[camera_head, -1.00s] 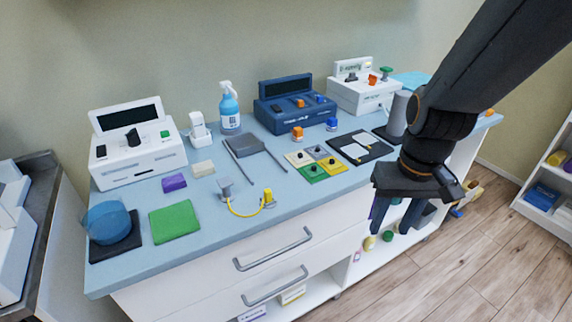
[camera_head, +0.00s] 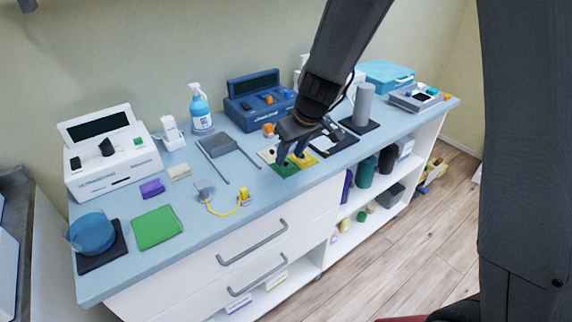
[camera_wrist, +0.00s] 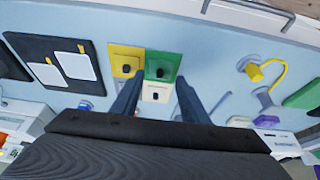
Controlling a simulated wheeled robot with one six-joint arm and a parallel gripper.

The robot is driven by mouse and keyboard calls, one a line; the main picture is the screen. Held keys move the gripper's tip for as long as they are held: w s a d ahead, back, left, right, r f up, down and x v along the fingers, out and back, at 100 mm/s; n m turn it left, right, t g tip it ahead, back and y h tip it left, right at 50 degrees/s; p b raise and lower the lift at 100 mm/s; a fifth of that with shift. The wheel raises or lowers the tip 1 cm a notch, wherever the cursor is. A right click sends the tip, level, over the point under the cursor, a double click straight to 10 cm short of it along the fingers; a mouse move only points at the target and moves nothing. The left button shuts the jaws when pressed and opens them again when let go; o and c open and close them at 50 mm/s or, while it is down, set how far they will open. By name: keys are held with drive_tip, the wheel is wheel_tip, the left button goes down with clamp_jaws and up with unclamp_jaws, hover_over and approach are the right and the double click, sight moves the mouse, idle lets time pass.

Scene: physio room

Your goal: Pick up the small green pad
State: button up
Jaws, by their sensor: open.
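The small green pad (camera_head: 284,169), a flat square with a black knob, lies on the blue counter near its front edge. It also shows in the wrist view (camera_wrist: 163,65), just beyond my fingertips and between their lines. The yellow pad (camera_wrist: 125,60) is left of it there, and a white pad (camera_wrist: 156,93) is nearer, between my fingers. My gripper (camera_head: 292,157) is open and empty, over the group of pads; it also shows in the wrist view (camera_wrist: 161,79). Its height above the pads is hard to tell. The gripper partly covers the group in the head view.
A folded green cloth (camera_head: 157,228) and a yellow cable (camera_head: 222,212) lie to the left. A grey plate with two rods (camera_head: 218,145) is left of the pads. A black board (camera_wrist: 50,62) with white cards is on their other side. Blue and white devices stand behind.

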sight(286, 162)
drive_tip(key=shift+x, duration=1.55)
drive_tip(key=shift+r, duration=0.1)
drive_tip(key=c, duration=0.5)
drive_tip(key=shift+w, duration=0.1)
wheel_tip(286, 162, up, 10)
